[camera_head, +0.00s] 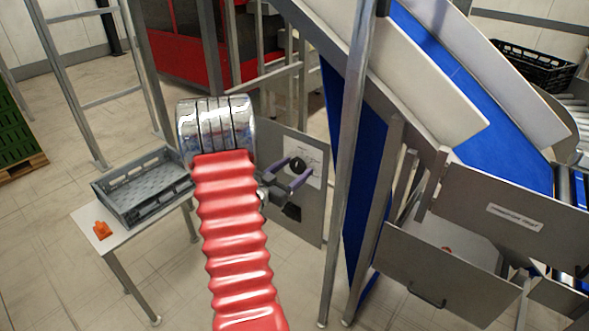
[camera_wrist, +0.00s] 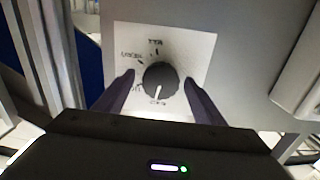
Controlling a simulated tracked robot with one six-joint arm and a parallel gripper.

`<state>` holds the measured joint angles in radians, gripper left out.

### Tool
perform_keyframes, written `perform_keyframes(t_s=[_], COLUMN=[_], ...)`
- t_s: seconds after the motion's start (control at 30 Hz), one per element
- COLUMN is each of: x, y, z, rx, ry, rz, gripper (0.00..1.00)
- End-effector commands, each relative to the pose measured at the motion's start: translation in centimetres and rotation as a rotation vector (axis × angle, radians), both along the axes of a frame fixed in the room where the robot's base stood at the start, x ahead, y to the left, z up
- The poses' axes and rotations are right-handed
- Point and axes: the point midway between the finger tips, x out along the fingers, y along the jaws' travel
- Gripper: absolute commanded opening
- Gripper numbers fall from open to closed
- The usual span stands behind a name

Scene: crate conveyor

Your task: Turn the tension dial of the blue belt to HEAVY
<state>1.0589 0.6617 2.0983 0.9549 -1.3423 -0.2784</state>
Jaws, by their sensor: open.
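The tension dial (camera_wrist: 160,78) is a round black knob on a white label sheet, fixed to a grey metal panel (camera_wrist: 232,60). The sheet has several small words around the knob, too small and turned to read surely. Which word the knob points to I cannot tell. My gripper (camera_wrist: 159,84) is open, with one dark finger on each side of the knob; contact is not clear. In the head view the dial (camera_head: 297,165) shows on the panel beside my gripper (camera_head: 289,172). The blue belt (camera_head: 460,80) slopes down at the right.
A grey crate (camera_head: 128,208) and an orange object (camera_head: 102,230) sit on a small white table (camera_head: 120,238) at the left. A metal post (camera_head: 350,150) stands right of the panel. A black crate (camera_head: 520,68) is at the back right. Tiled floor is free at the lower left.

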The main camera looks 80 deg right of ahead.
Motion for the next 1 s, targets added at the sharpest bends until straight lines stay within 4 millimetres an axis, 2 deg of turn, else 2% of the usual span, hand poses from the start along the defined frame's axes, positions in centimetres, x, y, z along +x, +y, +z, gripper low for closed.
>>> perform_keyframes(t_s=[0.2,0.77,0.8,1.0], x=[-0.01,-0.09,-0.08,0.00], y=[0.00,0.04,-0.38,0.03], z=[0.01,0.02,0.01,0.02], rx=[0.000,-0.001,-0.001,-0.005], ry=[0.000,0.000,0.000,-0.010], rz=[0.000,-0.002,-0.002,-0.001], gripper=[0.62,0.23,0.22,0.22])
